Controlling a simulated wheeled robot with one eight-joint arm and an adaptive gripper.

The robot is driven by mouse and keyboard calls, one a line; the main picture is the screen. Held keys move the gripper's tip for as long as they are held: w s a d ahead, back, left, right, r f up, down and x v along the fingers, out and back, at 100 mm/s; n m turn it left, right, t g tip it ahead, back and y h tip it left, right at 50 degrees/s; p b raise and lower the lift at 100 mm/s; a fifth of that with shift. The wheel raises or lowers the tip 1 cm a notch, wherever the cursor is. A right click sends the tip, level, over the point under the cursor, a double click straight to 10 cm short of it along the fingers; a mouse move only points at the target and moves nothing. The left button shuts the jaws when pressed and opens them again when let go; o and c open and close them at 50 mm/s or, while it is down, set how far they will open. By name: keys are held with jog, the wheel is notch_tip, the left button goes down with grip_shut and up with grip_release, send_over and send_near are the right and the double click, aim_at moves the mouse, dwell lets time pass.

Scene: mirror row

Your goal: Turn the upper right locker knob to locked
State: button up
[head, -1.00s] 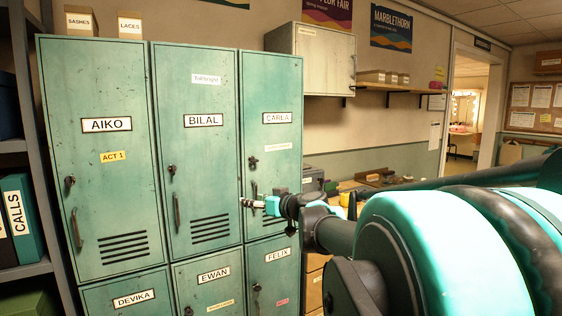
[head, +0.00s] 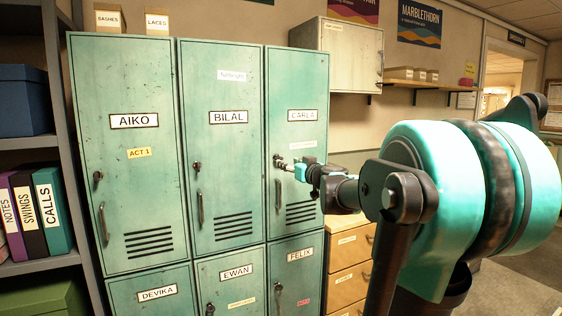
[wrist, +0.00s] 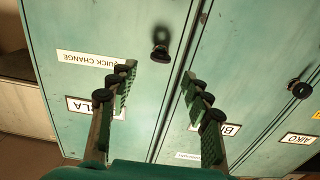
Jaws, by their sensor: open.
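The upper right locker (head: 295,85) is a worn green door with a CARLA name plate. Its dark knob (wrist: 160,50) stands out from the door in the wrist view, beside the QUICK CHANGE label. In the head view my gripper (head: 289,165) is in front of this door at knob height and partly covers the knob. In the wrist view my gripper (wrist: 158,76) is open and empty. Its two green-padded fingers stand on either side of the line to the knob, with the knob just beyond the tips. I cannot tell which way the knob is turned.
The BILAL locker (head: 225,85) and AIKO locker (head: 120,80) have similar knobs and handles to the left. The FELIX locker (head: 300,275) is below. A wall cabinet (head: 345,55) and wooden drawers (head: 350,270) stand to the right. A shelf with binders (head: 50,210) is at far left.

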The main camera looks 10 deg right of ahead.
aim_at(281, 159)
jog(key=x, duration=0.7)
jog(key=shift+w, duration=0.1)
grip_shut()
